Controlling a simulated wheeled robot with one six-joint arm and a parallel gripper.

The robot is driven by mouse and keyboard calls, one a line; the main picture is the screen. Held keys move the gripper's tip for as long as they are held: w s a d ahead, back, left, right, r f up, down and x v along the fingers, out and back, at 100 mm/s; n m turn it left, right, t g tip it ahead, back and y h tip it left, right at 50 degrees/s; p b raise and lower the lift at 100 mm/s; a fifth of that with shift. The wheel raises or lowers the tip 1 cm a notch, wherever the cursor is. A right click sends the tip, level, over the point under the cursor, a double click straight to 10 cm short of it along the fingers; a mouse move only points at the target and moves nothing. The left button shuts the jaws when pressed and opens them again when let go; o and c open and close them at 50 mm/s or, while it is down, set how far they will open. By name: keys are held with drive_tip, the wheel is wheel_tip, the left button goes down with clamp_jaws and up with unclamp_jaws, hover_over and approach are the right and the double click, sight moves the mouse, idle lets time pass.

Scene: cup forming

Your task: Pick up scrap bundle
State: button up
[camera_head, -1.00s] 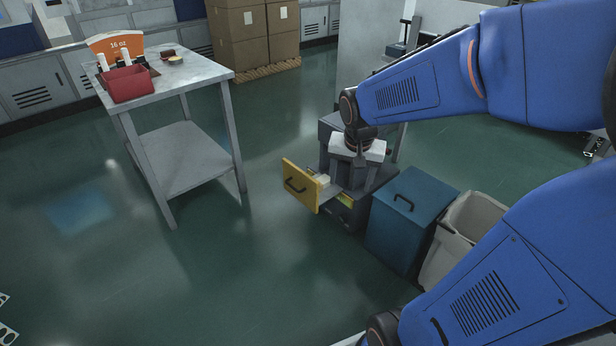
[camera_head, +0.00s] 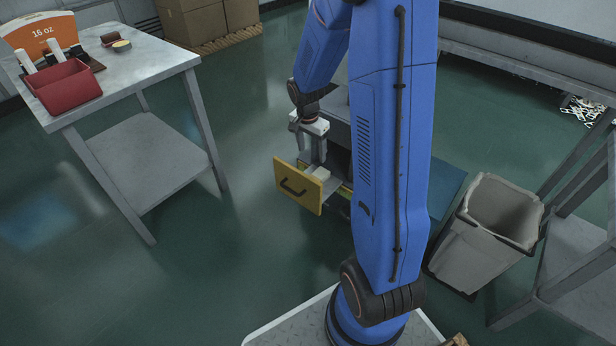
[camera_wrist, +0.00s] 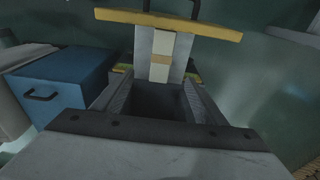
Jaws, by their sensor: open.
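A pale bundle with a tan band around its middle, apparently the scrap bundle (camera_wrist: 161,57), lies in an open drawer with a yellow front (camera_wrist: 170,23). In the head view the bundle (camera_head: 320,173) shows small and pale behind the yellow front (camera_head: 297,187). My gripper (camera_head: 312,157) is open and points down by the open drawer, close to the bundle. Its fingertips are small in the head view, so I cannot tell whether they touch anything. No bundle shows between the fingers.
A blue bin (camera_wrist: 63,80) with a handle stands beside the drawer unit. A grey open bin (camera_head: 465,245) stands to the right of my arm. A metal table (camera_head: 165,62) with a red tray (camera_head: 65,88) is at the left. The floor between table and drawer is clear.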

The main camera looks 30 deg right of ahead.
hover_over(314, 177)
drive_tip(key=s+a, duration=0.1)
drive_tip(key=s, duration=0.1)
drive_tip(key=f, duration=1)
drive_tip(key=shift+w+a+f, duration=0.15)
drive_tip(key=shift+a+f, duration=0.05)
drive_tip(key=shift+f, duration=0.2)
drive_tip(key=shift+w+d+f, duration=0.1)
drive_tip(key=shift+d+f, duration=0.05)
drive_tip(key=shift+f, duration=0.9)
drive_tip(key=shift+w+d+f, duration=0.1)
drive_tip(key=shift+w+f, duration=0.05)
drive_tip(key=shift+f, duration=0.9)
drive_tip(key=shift+w+d+f, duration=0.1)
drive_tip(key=shift+d+f, duration=0.05)
drive_tip(key=shift+f, duration=0.9)
drive_tip(key=shift+c, duration=0.6)
drive_tip(key=c, duration=1.2)
drive_tip(key=shift+r, duration=0.1)
